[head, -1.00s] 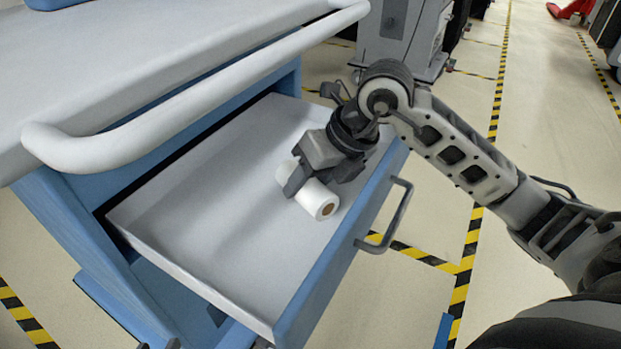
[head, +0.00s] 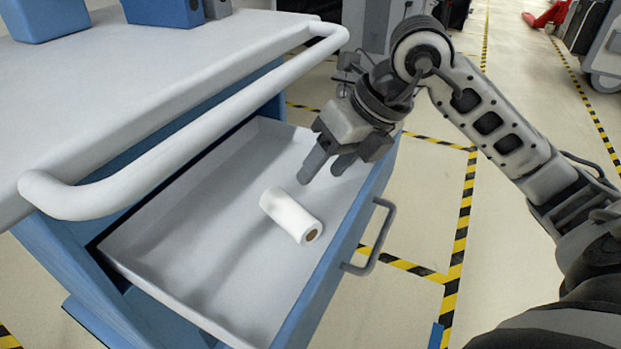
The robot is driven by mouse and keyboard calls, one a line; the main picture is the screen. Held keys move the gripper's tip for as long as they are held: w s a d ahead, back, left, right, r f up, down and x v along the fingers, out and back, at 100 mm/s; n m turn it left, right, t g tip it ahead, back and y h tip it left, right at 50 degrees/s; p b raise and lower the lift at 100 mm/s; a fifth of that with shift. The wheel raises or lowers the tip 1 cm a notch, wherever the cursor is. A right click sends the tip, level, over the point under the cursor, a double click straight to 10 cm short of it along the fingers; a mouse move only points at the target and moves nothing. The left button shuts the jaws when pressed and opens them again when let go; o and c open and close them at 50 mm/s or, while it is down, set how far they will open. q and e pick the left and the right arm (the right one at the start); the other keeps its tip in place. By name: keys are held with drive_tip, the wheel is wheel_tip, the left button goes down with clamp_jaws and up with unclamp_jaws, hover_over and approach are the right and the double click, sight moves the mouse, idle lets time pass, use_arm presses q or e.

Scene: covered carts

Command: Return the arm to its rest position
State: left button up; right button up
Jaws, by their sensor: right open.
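My right gripper (head: 323,171) is open and empty, with its fingers pointing down and to the left. It hangs above the open drawer (head: 165,295), near the drawer's far right side. A white roll with a brown core (head: 287,213) lies on its side on the drawer floor, below and to the left of the fingertips, apart from them. My right arm comes in from the right edge. My left gripper is not in view.
The blue cart has a light grey top and a thick push handle (head: 190,125) above the drawer. The drawer front has a grey pull handle (head: 373,240). Blue boxes (head: 165,12) stand on the cart top. Open floor with yellow-black tape lies to the right.

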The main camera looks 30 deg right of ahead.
drive_tip(key=shift+v, duration=1.05)
